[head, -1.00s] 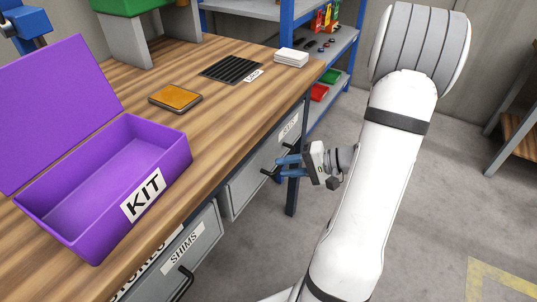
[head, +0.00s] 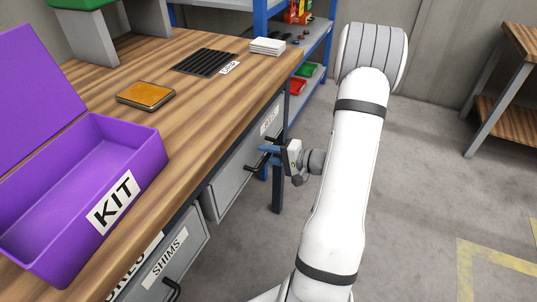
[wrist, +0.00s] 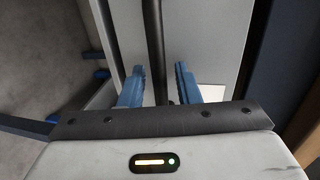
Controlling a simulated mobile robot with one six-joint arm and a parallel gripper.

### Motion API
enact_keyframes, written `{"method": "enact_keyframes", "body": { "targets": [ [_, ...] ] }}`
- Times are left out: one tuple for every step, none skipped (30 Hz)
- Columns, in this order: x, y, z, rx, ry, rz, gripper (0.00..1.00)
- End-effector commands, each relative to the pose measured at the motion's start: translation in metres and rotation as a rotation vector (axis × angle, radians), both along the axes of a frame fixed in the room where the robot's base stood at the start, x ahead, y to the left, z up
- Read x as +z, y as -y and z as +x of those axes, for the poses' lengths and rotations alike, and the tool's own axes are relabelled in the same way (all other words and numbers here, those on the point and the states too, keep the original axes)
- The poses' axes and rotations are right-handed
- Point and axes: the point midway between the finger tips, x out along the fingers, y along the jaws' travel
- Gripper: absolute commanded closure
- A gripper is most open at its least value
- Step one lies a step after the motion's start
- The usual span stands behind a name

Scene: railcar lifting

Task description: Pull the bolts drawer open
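The bolts drawer (head: 228,186) is the grey front under the far end of the bench in the head view. Its label (head: 270,116) is slanted and too small to read fully. A black bar handle (head: 252,167) stands out from the front, and it also shows in the wrist view (wrist: 154,45). My gripper (head: 266,148) is at the handle, its blue fingers pointing at the drawer front. In the wrist view, the fingers (wrist: 160,78) are apart with the bar between them.
The shims drawer (head: 168,263) with its own black handle is nearer on the left. A purple kit box (head: 140,150) stands on the bench (head: 185,120). A bench leg (head: 277,188) is just beyond my gripper. Clear floor (head: 420,215) lies to the right.

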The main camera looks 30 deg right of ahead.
Motion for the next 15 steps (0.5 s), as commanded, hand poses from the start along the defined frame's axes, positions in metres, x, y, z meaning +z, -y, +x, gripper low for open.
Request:
{"method": "enact_keyframes", "body": {
  "targets": [
    [-0.0002, -0.0007, 0.0009, 0.0, 0.0, 0.0, 0.7],
    [-0.0003, -0.0007, 0.0011, 0.0, 0.0, 0.0, 0.7],
    [-0.0002, -0.0008, 0.0012, 0.0, 0.0, 0.0, 0.7],
    [-0.0002, -0.0008, 0.0011, 0.0, 0.0, 0.0, 0.7],
    [-0.0001, -0.0008, 0.001, 0.0, 0.0, 0.0, 0.7],
    [-0.0001, -0.0008, 0.001, 0.0, 0.0, 0.0, 0.7],
    [-0.0001, -0.0009, 0.0011, 0.0, 0.0, 0.0, 0.7],
    [-0.0001, -0.0009, 0.001, 0.0, 0.0, 0.0, 0.73],
    [-0.0001, -0.001, 0.001, 0.001, 0.0, 0.0, 0.76],
    [-0.0001, -0.001, 0.001, 0.001, 0.0, 0.0, 0.79],
    [-0.0001, -0.001, 0.001, 0.001, 0.0, 0.0, 0.81],
    [-0.0001, -0.001, 0.001, 0.001, 0.0, 0.0, 0.84],
    [0.0, -0.0011, 0.001, 0.001, 0.0, 0.0, 0.87],
    [0.0, -0.0011, 0.001, 0.001, 0.0, 0.0, 0.89],
    [0.0, -0.0011, 0.001, 0.001, 0.0, 0.0, 0.92]
  ]
}}
